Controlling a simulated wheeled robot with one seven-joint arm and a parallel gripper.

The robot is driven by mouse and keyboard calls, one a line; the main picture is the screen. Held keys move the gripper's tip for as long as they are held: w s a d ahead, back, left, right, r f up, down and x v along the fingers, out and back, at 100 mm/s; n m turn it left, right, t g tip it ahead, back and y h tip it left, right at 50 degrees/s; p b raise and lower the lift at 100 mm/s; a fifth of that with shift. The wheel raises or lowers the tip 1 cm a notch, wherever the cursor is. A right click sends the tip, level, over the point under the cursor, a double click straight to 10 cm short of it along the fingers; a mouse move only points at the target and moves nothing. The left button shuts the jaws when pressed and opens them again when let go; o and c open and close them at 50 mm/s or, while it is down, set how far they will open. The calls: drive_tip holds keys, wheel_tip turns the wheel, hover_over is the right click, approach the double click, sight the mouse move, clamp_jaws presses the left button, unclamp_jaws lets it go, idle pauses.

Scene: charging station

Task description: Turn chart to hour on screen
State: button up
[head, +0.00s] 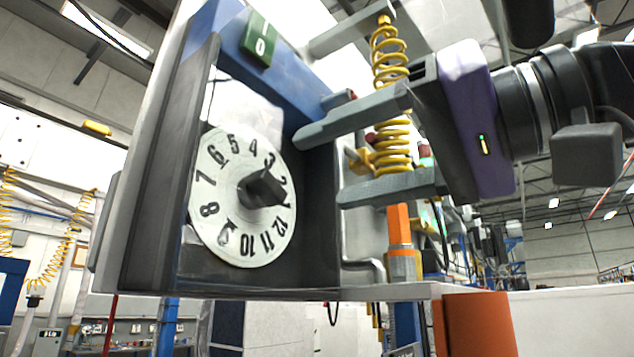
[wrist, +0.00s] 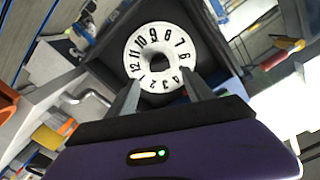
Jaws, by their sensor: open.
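A white round chart dial (head: 225,225) with black hour numbers sits in a dark recessed box (head: 153,220). A black knob (head: 264,187) stands out at its centre, its end pointing right toward the numbers 1 and 2. The dial also shows in the wrist view (wrist: 145,40), with 9 and 10 near the top. My gripper (head: 318,168) is open and empty to the right of the dial, apart from the knob. In the wrist view its two fingers (wrist: 161,90) reach toward the dial's lower edge. I cannot make out an hour on a screen.
A blue panel with a green 1/0 switch (head: 258,40) lies above the dial. A yellow coiled hose (head: 390,60) hangs behind my gripper. An orange post (head: 474,325) stands lower right. The box's side walls border the dial.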

drive_tip(key=p+x, duration=0.2)
drive_tip(key=x, duration=0.5)
drive_tip(key=shift+w, duration=0.2)
drive_tip(key=shift+a, duration=0.15)
drive_tip(key=shift+c, duration=0.4)
clamp_jaws()
